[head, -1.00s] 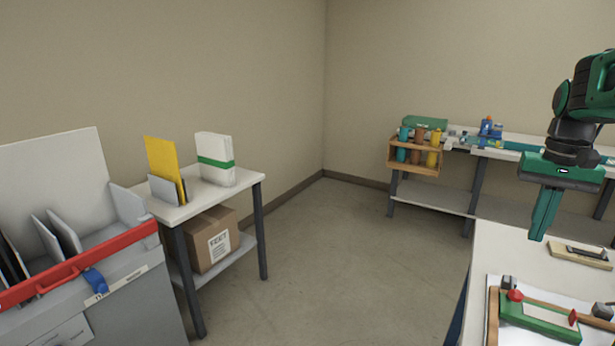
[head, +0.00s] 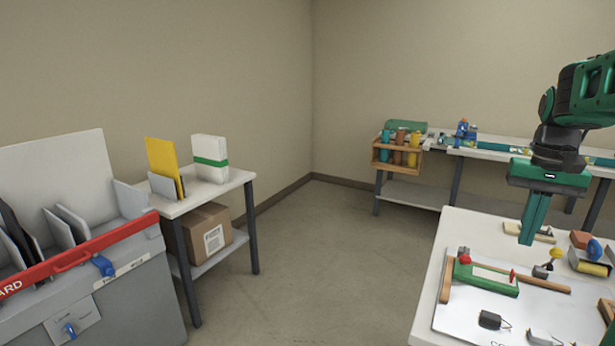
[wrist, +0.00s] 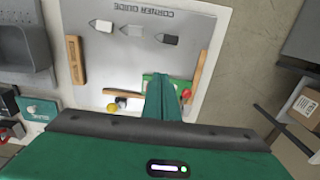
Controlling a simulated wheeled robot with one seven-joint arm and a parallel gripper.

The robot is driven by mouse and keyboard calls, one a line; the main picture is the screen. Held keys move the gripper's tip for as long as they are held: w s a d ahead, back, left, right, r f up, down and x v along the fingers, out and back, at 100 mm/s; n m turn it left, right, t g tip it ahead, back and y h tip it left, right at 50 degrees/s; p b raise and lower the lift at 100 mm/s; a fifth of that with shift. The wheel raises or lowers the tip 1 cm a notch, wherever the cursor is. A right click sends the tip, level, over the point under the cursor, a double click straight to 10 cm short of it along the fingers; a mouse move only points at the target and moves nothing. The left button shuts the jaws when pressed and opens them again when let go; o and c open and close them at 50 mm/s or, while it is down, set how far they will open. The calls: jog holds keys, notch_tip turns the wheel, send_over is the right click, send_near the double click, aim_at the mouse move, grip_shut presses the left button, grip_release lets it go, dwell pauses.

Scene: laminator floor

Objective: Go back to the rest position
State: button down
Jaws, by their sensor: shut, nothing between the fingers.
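My gripper (head: 533,218) is green, with its fingers shut together and empty. In the head view it hangs pointing down over the far part of the white worktable at the right. In the wrist view the shut fingers (wrist: 162,97) reach over the white board (wrist: 195,65) marked "CORNER GUIDE". A green block with a red knob (head: 485,279) lies on the board, partly hidden behind the fingers in the wrist view. Wooden strips (wrist: 75,60) and several small grey pieces (wrist: 131,30) also lie on the board.
A wooden caddy of bottles (head: 398,157) is at the back bench. The floor between (head: 310,250) is clear.

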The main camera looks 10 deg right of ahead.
jog(key=s+a+f, duration=0.5)
jog(key=s, duration=0.4)
jog(key=s+a+f+n, duration=0.1)
jog(key=s+a+f, duration=0.5)
jog(key=s, duration=0.3)
jog(key=shift+a+f, duration=0.2)
jog(key=shift+a, duration=0.1)
jog(key=shift+w+f, duration=0.25)
jog(key=shift+w, duration=0.35)
